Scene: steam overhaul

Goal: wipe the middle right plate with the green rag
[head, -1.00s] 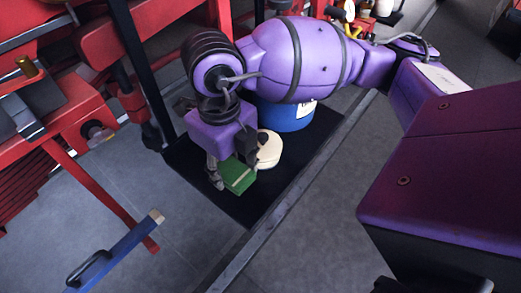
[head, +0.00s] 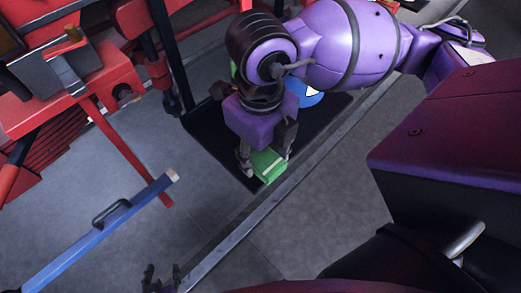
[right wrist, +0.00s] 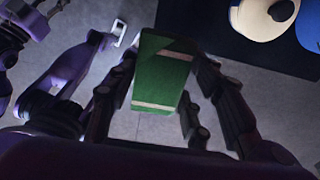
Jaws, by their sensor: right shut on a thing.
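My right gripper (head: 266,160) is shut on the green rag (head: 268,166), a thick green block with pale bands, held above the floor near the mat's front edge. In the right wrist view the rag (right wrist: 163,75) sits between the two fingers of the right gripper (right wrist: 165,72). My left gripper (head: 162,279) shows only its dark fingertips at the bottom edge of the head view, apart and with nothing seen between them. I cannot make out the middle right plate in either view.
A black mat (head: 205,125) lies under the right arm, with a blue drum (head: 308,96) partly hidden behind it. A cream round thing (right wrist: 262,18) shows in the right wrist view. Red machinery (head: 70,75) and a blue bar with a handle (head: 85,235) are at left.

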